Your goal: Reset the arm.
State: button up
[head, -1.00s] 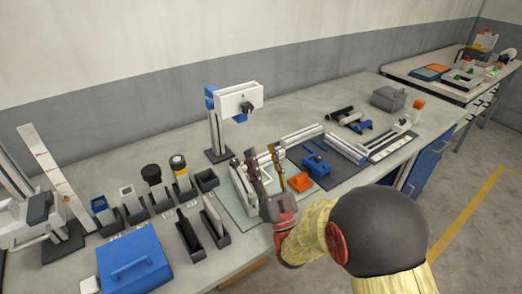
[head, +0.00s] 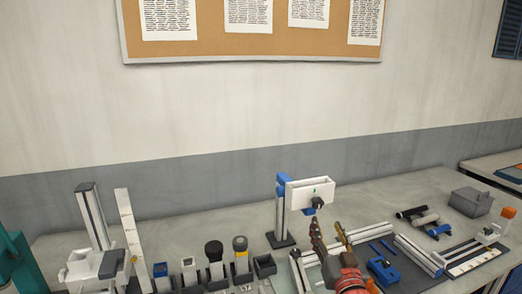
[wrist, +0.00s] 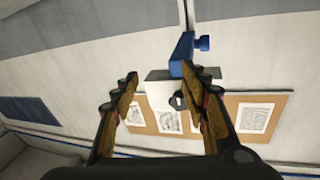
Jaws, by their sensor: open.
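My gripper (head: 327,230) is open and empty at the lower right of the head view, its two brown-padded fingers pointing up. It stands in front of the workbench (head: 360,203), just right of and below the white camera-like head (head: 311,194) on a stand with a blue clamp. In the wrist view my gripper (wrist: 160,76) has its fingers spread wide with nothing between them touching. The stand's white head (wrist: 160,95) and blue clamp (wrist: 184,50) appear beyond the fingers. Most of my arm is below the head view's edge.
On the bench, several holders with upright tools (head: 214,262) stand left. A blue clamp-like block (head: 383,270) and a white rail (head: 418,254) lie right. A grey box (head: 470,201) stands at the back right. A cork board (head: 250,44) hangs on the wall, with open air before it.

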jog(key=s+f+g+p, duration=0.1)
jog(key=s+g, duration=0.5)
jog(key=s, duration=0.9)
jog(key=s+f+n+g+h+p, duration=0.1)
jog(key=s+g+p, duration=0.2)
jog(key=s+g, duration=0.4)
jog(key=s, duration=0.9)
jog(key=shift+s+d+f, duration=0.3)
jog(key=shift+f, duration=0.1)
